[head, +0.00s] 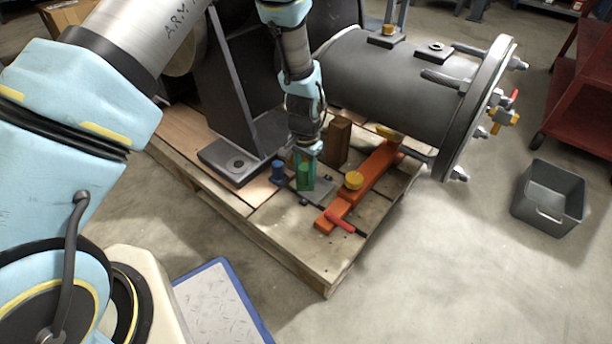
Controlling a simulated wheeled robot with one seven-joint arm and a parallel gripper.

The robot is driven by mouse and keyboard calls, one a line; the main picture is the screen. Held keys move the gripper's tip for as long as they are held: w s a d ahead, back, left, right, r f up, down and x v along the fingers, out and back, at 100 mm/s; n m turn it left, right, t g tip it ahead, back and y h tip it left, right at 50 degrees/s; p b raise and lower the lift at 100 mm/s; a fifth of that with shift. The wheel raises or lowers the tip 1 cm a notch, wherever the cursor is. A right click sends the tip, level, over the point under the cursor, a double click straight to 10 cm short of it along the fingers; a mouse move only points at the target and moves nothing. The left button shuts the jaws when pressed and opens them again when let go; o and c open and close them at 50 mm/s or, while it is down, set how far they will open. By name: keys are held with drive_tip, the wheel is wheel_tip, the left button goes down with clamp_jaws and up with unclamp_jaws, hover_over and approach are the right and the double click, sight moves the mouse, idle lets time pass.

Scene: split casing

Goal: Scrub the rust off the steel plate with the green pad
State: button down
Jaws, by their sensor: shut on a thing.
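The steel plate (322,191) is small, dark grey and flat, lying on the wooden pallet near its front corner. My gripper (305,164) points down over the plate and is shut on the green pad (306,181). The pad is upright in the jaws, with its lower end at the plate; I cannot tell whether it touches. Rust on the plate is too small to make out, and the gripper and pad hide part of its surface.
A blue cylinder (278,172) stands left. A wooden block (339,141) and large dark casing (395,85) stand behind. A grey bin (549,196) is on the floor.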

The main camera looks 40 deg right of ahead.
drive_tip(key=shift+r+p, duration=0.95)
drive_tip(key=shift+r, duration=0.5)
